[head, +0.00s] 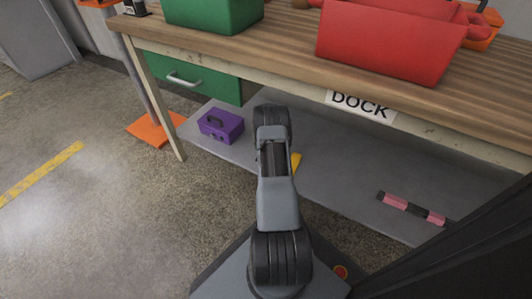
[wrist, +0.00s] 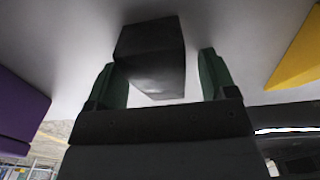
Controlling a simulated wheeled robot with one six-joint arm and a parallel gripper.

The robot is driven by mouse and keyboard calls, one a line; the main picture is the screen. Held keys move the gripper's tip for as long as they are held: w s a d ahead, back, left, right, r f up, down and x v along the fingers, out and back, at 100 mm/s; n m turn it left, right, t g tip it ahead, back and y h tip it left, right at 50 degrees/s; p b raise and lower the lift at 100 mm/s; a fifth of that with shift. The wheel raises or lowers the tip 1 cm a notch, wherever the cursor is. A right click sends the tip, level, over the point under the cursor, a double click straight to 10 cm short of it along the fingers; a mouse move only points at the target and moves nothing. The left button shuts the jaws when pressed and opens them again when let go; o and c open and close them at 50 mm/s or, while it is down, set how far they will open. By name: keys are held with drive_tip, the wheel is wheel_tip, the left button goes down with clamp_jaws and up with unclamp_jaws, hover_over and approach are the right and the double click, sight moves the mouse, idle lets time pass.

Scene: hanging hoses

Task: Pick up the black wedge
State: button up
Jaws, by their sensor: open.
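The black wedge (wrist: 150,50) stands on the grey shelf surface in the wrist view, close in front of my gripper (wrist: 157,62). My gripper is open, with one green finger on each side of the wedge's near part. A gap shows between the right finger and the wedge; the left finger is closer to it. I cannot tell whether the left finger touches. In the head view my arm reaches toward the lower shelf and hides the wedge and the fingers.
On the lower shelf (head: 345,180), a purple box (head: 221,125) stands left and a yellow piece (head: 296,162) lies just right of my arm. A pink-and-black bar (head: 411,208) lies further right. The wooden tabletop (head: 285,45) overhangs the shelf, carrying green (head: 212,12) and red (head: 385,40) bins.

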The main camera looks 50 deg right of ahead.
drive_tip(key=shift+c, duration=0.3)
drive_tip(key=c, duration=1)
drive_tip(key=shift+r, duration=0.15)
